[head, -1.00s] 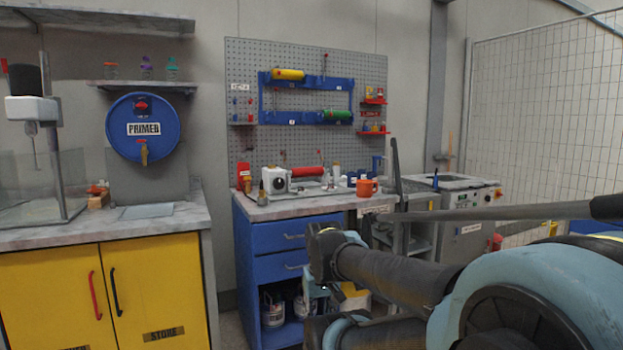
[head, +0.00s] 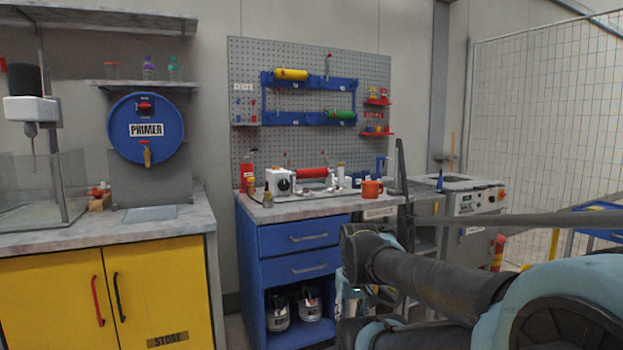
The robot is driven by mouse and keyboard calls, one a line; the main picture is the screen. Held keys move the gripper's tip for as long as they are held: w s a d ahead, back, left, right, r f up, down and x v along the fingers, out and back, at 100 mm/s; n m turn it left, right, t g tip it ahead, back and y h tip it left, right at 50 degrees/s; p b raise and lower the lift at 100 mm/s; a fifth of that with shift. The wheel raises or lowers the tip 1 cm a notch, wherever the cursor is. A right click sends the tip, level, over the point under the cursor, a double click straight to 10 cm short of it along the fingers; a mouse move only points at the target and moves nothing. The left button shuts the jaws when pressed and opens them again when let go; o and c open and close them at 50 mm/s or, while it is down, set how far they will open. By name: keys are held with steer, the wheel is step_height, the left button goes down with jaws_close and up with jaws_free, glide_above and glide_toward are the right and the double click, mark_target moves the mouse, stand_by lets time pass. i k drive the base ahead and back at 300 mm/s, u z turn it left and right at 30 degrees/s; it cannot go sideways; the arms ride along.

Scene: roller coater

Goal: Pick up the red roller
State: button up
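The red roller (head: 311,173) lies across the back of the workbench top (head: 279,212), behind a white box-shaped device (head: 280,182) and several small items. It sits roughly level, and its lower side is partly hidden by the things in front. My arm's dark links reach in from the lower right, in front of the bench's right side and well apart from the roller. No gripper fingers can be made out in the head view.
Yellow (head: 291,75) and green (head: 341,115) rollers hang on a blue rack on the pegboard. An orange mug (head: 371,189) stands right of the red roller. A blue drawer cabinet (head: 298,240) supports the bench. A yellow cabinet (head: 90,300) stands left; a mesh fence (head: 545,110) is right.

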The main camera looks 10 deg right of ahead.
mark_target(321, 173)
steer(key=i, duration=1)
